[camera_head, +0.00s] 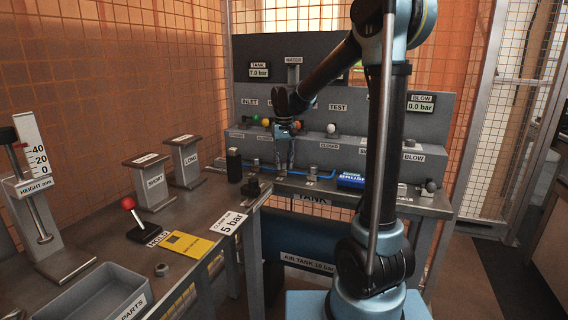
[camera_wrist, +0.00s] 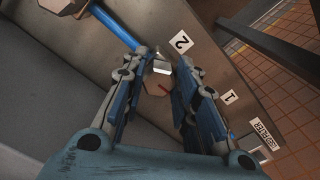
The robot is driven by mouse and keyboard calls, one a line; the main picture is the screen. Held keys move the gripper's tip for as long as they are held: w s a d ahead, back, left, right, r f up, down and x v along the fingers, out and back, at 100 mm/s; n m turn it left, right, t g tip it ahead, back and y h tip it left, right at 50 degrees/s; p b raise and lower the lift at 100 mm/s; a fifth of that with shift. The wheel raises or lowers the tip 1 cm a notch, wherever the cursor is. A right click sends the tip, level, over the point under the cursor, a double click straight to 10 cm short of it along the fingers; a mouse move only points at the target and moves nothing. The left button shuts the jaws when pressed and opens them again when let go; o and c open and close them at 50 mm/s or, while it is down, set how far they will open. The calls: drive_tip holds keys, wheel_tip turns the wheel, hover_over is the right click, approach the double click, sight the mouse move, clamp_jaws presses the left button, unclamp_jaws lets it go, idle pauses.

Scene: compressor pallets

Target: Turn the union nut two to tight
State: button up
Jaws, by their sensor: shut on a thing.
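Union nut two (camera_wrist: 161,67) is a small metallic piece beside the label "2" (camera_wrist: 181,42) in the wrist view. My gripper (camera_wrist: 164,61) has its two blue-padded fingers on either side of it and is shut on it. A brownish face with a red line (camera_wrist: 163,87) shows between the fingers, just below the bright metal. A blue pipe (camera_wrist: 117,28) runs up to the nut from the upper left. In the head view my gripper (camera_head: 283,165) points down at the bench by the back panel, and its fingers hide the nut there.
The label "1" (camera_wrist: 229,97) lies to the right in the wrist view. The panel reads 7.0 bar (camera_head: 259,72) and 0.0 bar (camera_head: 420,105).

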sight(284, 162)
drive_tip(key=shift+w, duration=0.1)
idle(0.3)
drive_tip(key=o, duration=1)
drive_tip(key=shift+o, duration=0.2)
wheel_tip(284, 162, up, 12)
drive_tip(key=s+d+f+m+t, duration=0.1)
drive_tip(key=s+d+f, duration=0.3)
drive_tip(key=s+d, duration=0.4)
drive_tip(key=s+d+f, duration=0.3)
drive_tip(key=s+d, duration=0.4)
drive_tip(key=s, duration=0.2)
drive_tip(key=s+d+f, duration=0.3)
drive_tip(key=s+f, duration=0.4)
drive_tip(key=s+d+f+m+t, duration=0.1)
drive_tip(key=s+d+f, duration=0.2)
drive_tip(key=s+f, duration=0.4)
drive_tip(key=shift+s+d+f, duration=0.15)
drive_tip(key=shift+s+f, duration=0.15)
drive_tip(key=shift+f, duration=0.3)
